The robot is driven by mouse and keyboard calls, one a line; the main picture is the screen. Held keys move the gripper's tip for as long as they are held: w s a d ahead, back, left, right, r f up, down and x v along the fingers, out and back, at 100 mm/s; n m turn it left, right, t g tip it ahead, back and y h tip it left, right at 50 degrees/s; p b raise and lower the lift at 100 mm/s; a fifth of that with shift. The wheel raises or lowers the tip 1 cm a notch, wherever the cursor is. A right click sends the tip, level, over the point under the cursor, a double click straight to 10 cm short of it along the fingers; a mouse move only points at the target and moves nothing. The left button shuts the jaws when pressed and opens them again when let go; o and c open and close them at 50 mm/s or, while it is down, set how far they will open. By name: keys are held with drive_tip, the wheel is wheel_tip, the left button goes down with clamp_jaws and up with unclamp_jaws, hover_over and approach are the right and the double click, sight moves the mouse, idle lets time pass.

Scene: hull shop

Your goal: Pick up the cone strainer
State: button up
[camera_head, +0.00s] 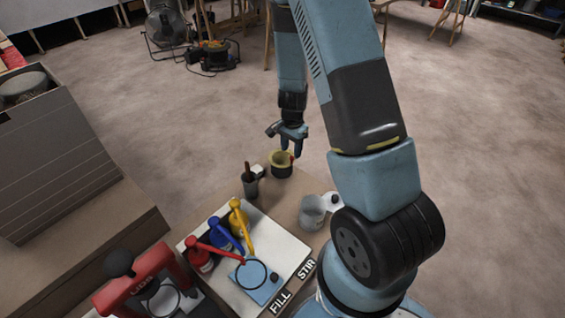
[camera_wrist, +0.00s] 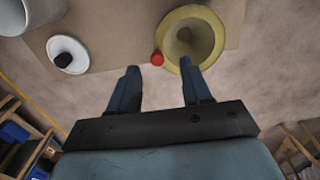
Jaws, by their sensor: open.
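The cone strainer (camera_head: 273,169) is a yellow, funnel-like cup with a wide rim and a red knob at its side. It stands at the far end of the bench top. My gripper (camera_head: 291,151) is open and points down just above the knob side of the strainer. In the wrist view the strainer (camera_wrist: 207,20) lies beyond the fingertips, and the red knob shows in the gap between my two fingers (camera_wrist: 160,70). The right fingertip overlaps the strainer's rim in the picture. I cannot tell whether it touches.
A grey cup with a brown handle (camera_head: 250,185) stands left of the strainer. Red, blue and yellow pump cans (camera_head: 240,218) stand on a white board (camera_head: 292,246). Open floor lies beyond the bench.

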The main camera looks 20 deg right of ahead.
sight(292, 157)
drive_tip(key=shift+s+f, duration=0.15)
drive_tip(key=shift+f, duration=2.3)
drive_tip(key=shift+c, duration=0.2)
clamp_jaws()
drive_tip(key=shift+d, duration=0.1)
